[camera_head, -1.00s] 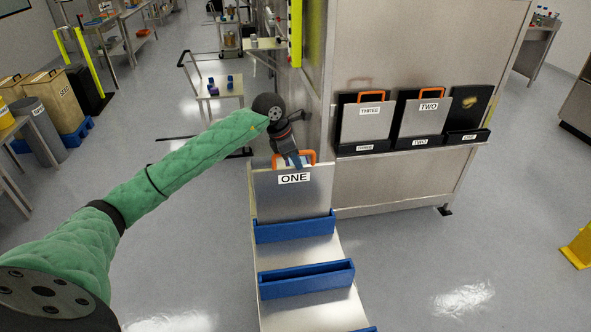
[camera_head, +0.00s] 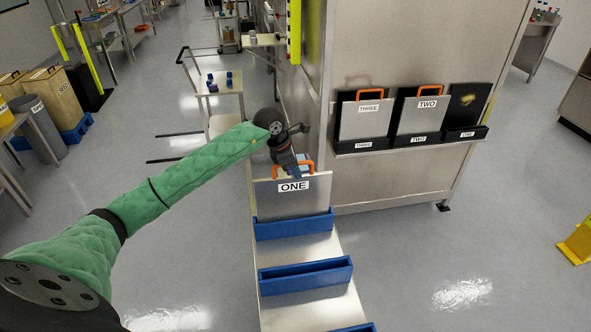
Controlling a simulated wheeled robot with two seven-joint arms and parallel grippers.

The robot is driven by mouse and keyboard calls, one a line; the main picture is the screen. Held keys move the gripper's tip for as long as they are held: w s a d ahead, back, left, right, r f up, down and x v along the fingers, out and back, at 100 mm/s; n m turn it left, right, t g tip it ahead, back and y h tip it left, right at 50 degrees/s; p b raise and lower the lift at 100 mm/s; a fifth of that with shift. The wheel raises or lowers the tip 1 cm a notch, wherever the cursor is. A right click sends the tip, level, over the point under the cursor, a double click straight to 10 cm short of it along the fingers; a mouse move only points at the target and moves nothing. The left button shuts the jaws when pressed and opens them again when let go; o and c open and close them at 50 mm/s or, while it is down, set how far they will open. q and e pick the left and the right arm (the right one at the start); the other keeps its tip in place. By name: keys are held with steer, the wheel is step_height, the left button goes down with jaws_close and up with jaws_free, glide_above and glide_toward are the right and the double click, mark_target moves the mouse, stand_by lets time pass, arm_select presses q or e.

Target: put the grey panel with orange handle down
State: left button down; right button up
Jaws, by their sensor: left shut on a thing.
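The grey panel labelled ONE (camera_head: 291,202), with its orange handle (camera_head: 277,168), stands upright at the farthest blue holder (camera_head: 294,226) on the metal surface. The panel's lower edge is hidden behind the holder's front wall, so it appears to sit in the slot; I cannot tell if it touches the bottom. My left gripper (camera_head: 290,169) is above the panel and shut on the orange handle. My right gripper is not in view.
A second blue holder (camera_head: 305,277) stands empty nearer to me, and part of another shows at the bottom edge. On the right, a wall shelf (camera_head: 410,145) has panels THREE (camera_head: 364,121) and TWO (camera_head: 420,117) in black holders; holder ONE (camera_head: 466,133) has no grey panel.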

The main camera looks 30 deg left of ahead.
arm_select(q)
steer(key=c, duration=1.5)
jaws_free()
steer(key=shift+o, duration=0.2)
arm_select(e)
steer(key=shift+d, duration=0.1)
arm_select(q)
steer(key=shift+r, duration=0.15)
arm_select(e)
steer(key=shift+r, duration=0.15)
